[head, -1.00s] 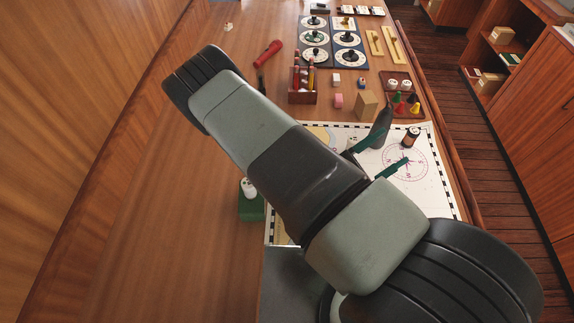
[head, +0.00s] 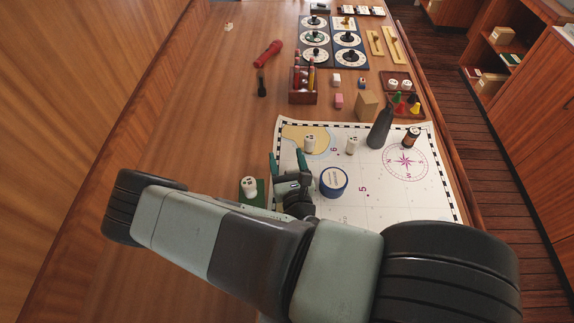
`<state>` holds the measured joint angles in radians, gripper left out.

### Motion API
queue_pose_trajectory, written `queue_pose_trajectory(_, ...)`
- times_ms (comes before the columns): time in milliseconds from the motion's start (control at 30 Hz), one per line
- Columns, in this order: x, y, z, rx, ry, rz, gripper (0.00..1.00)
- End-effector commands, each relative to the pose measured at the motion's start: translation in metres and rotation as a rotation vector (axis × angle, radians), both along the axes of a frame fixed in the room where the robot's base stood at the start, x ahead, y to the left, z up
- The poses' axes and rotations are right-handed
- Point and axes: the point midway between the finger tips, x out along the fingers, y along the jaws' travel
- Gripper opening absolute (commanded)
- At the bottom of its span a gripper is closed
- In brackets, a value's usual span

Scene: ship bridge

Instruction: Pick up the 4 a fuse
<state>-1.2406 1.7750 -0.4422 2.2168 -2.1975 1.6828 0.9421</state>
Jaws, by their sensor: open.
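Three small white cylinders with dark marks look like fuses. One fuse (head: 310,144) stands on the chart's upper left, and another fuse (head: 352,145) stands to its right. A third fuse (head: 249,185) sits on a green block (head: 252,205) left of the chart. The markings are too small to tell which is 4 A. My gripper (head: 287,161) is open and empty over the chart's left edge. Its green fingers point away from me, just short of and left of the first fuse. The fuse on the green block is left of and nearer than the fingertips.
On the chart (head: 430,190) are a round blue-and-white tin (head: 333,181), a dark tapered bottle (head: 380,129) and a dark jar (head: 411,137). A wooden block (head: 367,105) and a pencil box (head: 303,97) stand beyond.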

Motion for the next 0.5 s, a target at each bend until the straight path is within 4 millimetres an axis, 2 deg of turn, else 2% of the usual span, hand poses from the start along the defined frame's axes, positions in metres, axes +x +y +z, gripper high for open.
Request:
queue_pose_trajectory(167, 0.014, 0.004, 0.000, 0.000, -0.001, 0.000, 0.64)
queue_pose_trajectory(433, 0.016, 0.004, 0.001, 0.000, -0.002, 0.000, 0.64)
queue_pose_trajectory(500, 0.016, 0.004, 0.001, 0.000, -0.002, 0.000, 0.54)
